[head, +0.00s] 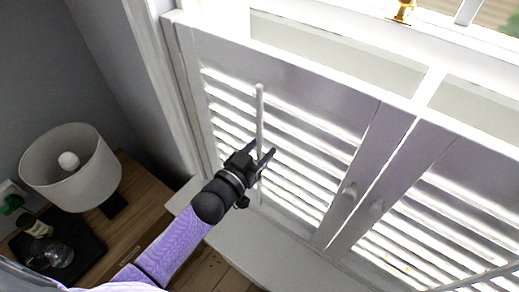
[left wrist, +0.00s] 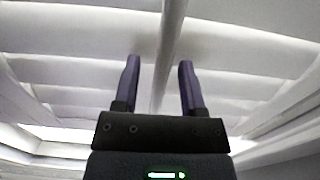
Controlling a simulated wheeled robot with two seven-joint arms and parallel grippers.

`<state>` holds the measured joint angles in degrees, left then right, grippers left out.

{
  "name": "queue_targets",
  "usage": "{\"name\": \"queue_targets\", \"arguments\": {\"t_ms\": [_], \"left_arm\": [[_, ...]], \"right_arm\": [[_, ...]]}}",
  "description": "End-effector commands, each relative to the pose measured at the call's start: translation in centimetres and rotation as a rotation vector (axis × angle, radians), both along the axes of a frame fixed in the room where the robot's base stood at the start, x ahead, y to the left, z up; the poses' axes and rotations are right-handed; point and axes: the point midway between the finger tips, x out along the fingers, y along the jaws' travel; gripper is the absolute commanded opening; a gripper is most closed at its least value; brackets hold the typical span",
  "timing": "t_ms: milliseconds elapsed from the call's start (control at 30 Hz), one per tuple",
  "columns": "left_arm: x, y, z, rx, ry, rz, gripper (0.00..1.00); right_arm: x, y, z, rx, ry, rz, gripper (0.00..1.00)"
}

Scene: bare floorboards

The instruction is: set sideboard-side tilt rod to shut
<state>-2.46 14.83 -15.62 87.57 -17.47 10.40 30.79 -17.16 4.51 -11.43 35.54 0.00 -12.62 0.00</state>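The sideboard-side tilt rod (head: 260,110) is a thin white upright bar in front of the left shutter panel (head: 285,75). Bright gaps show between this panel's slats (head: 315,145), so they stand at least partly open. My left gripper (head: 262,156) is at the rod's lower-middle part. In the left wrist view the rod (left wrist: 170,35) runs down between the two spread fingers of my left gripper (left wrist: 159,64), with space visible on both sides. Whether either finger touches it I cannot tell. My right gripper is not in view.
The right shutter panel (head: 440,160) also shows bright gaps, with a rod (head: 478,279) at the lower right. Two small knobs, one (head: 350,191) on each panel, sit near the middle. A wooden sideboard (head: 140,206) with a white lamp (head: 70,165) stands left. A white sill lies below.

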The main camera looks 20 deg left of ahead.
Motion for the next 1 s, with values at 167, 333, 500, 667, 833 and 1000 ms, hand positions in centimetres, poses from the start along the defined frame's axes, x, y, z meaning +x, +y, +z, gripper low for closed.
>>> {"name": "queue_targets", "arguments": {"t_ms": [167, 333, 500, 667, 833, 1000], "left_arm": [[-0.1, 0.0, -0.1, 0.001, 0.002, 0.000, 0.53], [-2.3, 0.9, -0.2, 0.003, 0.004, 0.000, 0.53], [-6.3, 2.2, -0.4, 0.001, 0.005, 0.000, 0.53], [-8.8, 3.2, -0.3, 0.000, 0.003, 0.000, 0.53], [-9.4, 3.4, -0.1, 0.000, 0.000, 0.000, 0.53], [-9.3, 3.4, -0.1, 0.000, 0.001, 0.000, 0.53]], "right_arm": [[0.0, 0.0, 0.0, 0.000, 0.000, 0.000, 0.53], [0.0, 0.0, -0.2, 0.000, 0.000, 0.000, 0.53], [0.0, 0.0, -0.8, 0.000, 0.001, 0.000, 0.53], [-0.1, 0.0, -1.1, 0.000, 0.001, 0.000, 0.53], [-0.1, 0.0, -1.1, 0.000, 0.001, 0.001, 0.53], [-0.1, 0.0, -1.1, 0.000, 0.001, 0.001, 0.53]]}}
